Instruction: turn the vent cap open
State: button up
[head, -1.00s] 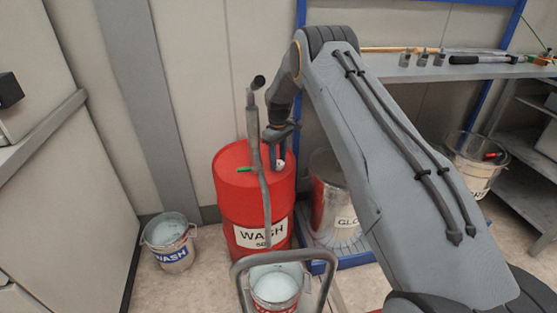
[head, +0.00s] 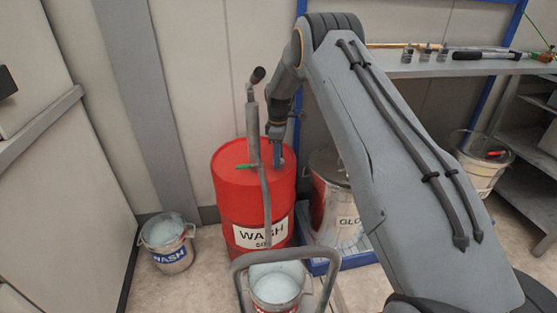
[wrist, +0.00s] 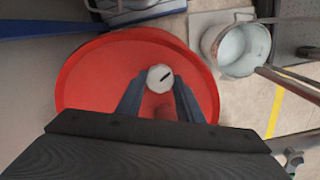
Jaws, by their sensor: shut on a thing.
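The vent cap (wrist: 160,77) is a small white round cap with a dark slot, on the top of the red drum (wrist: 84,91) in the wrist view. My gripper (wrist: 160,88) has one finger on each side of the cap and is shut on it. The slot lies slanted in the picture. In the head view my gripper (head: 277,158) points down onto the top of the red WASH drum (head: 232,195). The cap is hidden behind my gripper there.
A WASH bucket (head: 168,245) stands left of the drum. Another bucket (head: 277,284) is in front. A metal GLO-labelled bin (head: 327,200) stands right. A shelf (head: 420,69) is behind.

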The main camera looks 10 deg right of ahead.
jog(key=n+b, duration=0.1)
jog(key=n, duration=0.5)
jog(key=n+b, duration=0.1)
jog(key=n, duration=0.5)
jog(key=shift+s+n, duration=0.1)
jog(key=shift+n, duration=0.2)
dwell(0.4)
jog(key=o, duration=1.1)
jog(key=shift+c, duration=0.2)
jog(key=shift+r, duration=0.15)
notch_tip(320, 180, up, 8)
jog(key=shift+f, duration=0.2)
